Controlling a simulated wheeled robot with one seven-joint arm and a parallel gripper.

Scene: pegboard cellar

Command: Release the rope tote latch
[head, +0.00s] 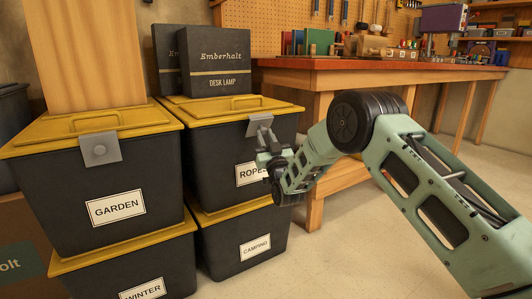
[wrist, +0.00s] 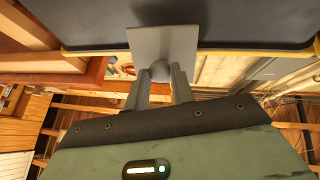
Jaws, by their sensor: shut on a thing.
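The ROPES tote (head: 212,150) is a black bin with a yellow lid (head: 232,109), stacked on the CAMPING tote. Its grey latch (head: 259,122) is at the front edge of the lid, and my gripper (head: 268,146) reaches it from the lower right. In the wrist view the latch plate (wrist: 163,44) stands before my gripper (wrist: 159,76). Its round knob (wrist: 160,69) sits between the two fingers, which are shut on it. I cannot tell whether the latch is still hooked. My gripper partly hides the ROPES label (head: 247,174).
The GARDEN tote (head: 60,180) stands close at left, with its own grey latch (head: 100,149) and a wooden block (head: 85,50) on top. Desk lamp boxes (head: 215,60) stand on the ROPES lid. The CAMPING tote (head: 220,245) is below. A workbench (head: 345,66) stands behind; floor at right is clear.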

